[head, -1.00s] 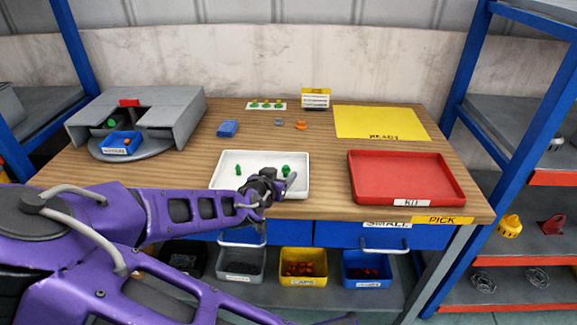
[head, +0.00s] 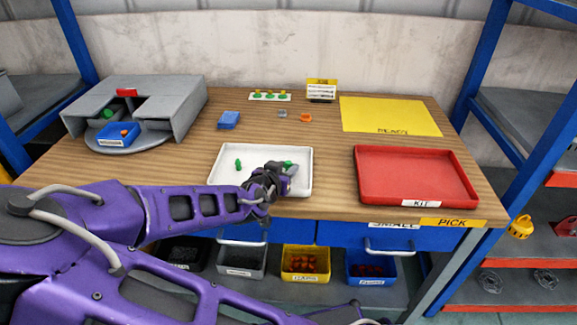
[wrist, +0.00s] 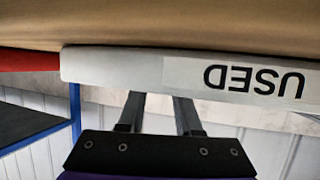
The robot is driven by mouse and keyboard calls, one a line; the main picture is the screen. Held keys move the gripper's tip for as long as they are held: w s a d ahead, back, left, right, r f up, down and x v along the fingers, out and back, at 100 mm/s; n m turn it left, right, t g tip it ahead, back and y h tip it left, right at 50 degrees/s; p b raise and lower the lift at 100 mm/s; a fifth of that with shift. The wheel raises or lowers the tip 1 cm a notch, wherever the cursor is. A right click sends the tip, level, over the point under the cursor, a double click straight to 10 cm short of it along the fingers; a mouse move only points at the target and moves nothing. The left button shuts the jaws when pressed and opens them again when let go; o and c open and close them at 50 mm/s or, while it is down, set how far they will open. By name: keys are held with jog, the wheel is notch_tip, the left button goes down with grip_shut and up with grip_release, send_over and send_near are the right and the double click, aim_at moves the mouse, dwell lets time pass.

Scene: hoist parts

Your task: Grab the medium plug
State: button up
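The white tray (head: 222,178) lies on the front middle of the table. A small green plug (head: 238,164) stands in its left part. More green (head: 289,163) shows in its right part, partly hidden by my gripper. I cannot tell from size which plug is the medium one. My gripper (head: 288,171) is over the tray's right front part. In the wrist view its two fingers (wrist: 158,103) are apart with nothing seen between them. The tray's white edge with a "USED" label (wrist: 255,78) appears upside down there, above the fingertips; no plug shows in that view.
A red KIT tray (head: 415,195) lies to the right. A yellow READY mat (head: 390,115) is behind it. A grey housing with a blue bin (head: 118,135) stands at the left. A blue block (head: 228,120) and a strip with several green and yellow pieces (head: 270,96) lie further back.

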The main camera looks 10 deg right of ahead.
grip_shut()
